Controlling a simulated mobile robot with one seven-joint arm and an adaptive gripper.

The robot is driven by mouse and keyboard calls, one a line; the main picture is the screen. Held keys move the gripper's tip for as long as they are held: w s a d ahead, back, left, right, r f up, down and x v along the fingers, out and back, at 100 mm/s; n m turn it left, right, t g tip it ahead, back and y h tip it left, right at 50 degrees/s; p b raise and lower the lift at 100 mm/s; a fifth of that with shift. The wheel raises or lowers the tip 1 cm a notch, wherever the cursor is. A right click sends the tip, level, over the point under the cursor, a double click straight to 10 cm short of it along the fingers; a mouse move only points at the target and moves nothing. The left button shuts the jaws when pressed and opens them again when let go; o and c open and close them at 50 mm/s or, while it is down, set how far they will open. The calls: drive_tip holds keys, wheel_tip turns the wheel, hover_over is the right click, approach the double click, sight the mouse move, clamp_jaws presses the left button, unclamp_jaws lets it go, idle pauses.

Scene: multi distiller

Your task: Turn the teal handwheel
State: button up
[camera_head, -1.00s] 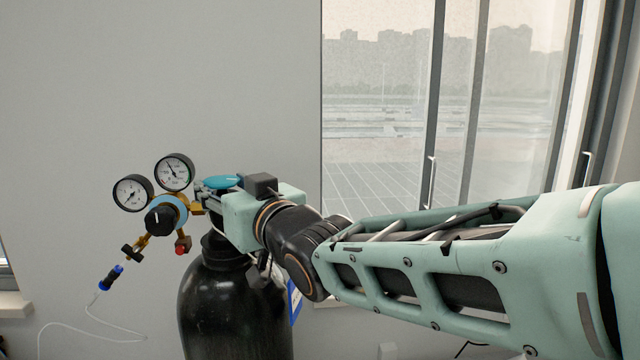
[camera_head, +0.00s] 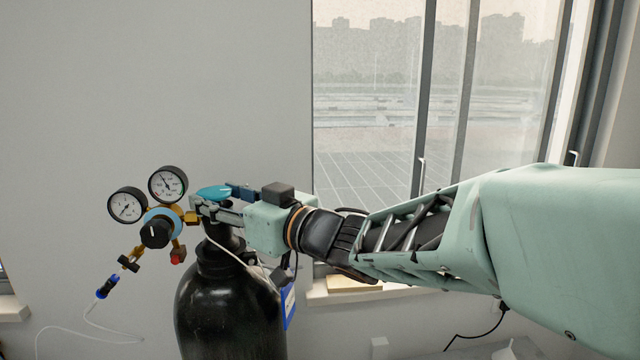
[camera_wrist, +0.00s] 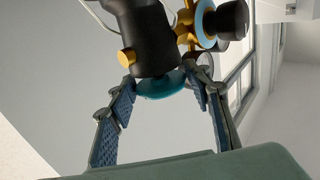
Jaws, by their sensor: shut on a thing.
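The teal handwheel (camera_head: 214,191) sits on top of the black gas cylinder (camera_head: 228,310). In the wrist view the handwheel (camera_wrist: 160,84) shows as a teal disc at the end of the dark valve neck, between my two fingers. My gripper (camera_head: 212,203) reaches in from the right at handwheel height. Its fingers are shut on the handwheel, one on each side of the rim in the wrist view (camera_wrist: 163,88). Part of the rim is hidden by the fingers in the head view.
A regulator with two round gauges (camera_head: 168,184) and a black knob (camera_head: 156,232) stands just left of the handwheel, close to my fingertips. A clear hose (camera_head: 62,326) hangs from it. A wall lies behind, and a window (camera_head: 380,100) with a sill is at the right.

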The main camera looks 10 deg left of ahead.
drive_tip(key=shift+r, duration=0.2)
drive_tip(key=o, duration=1)
drive_tip(key=shift+f, duration=0.15)
drive_tip(key=v, duration=1.2)
drive_tip(key=shift+w+d, duration=0.1)
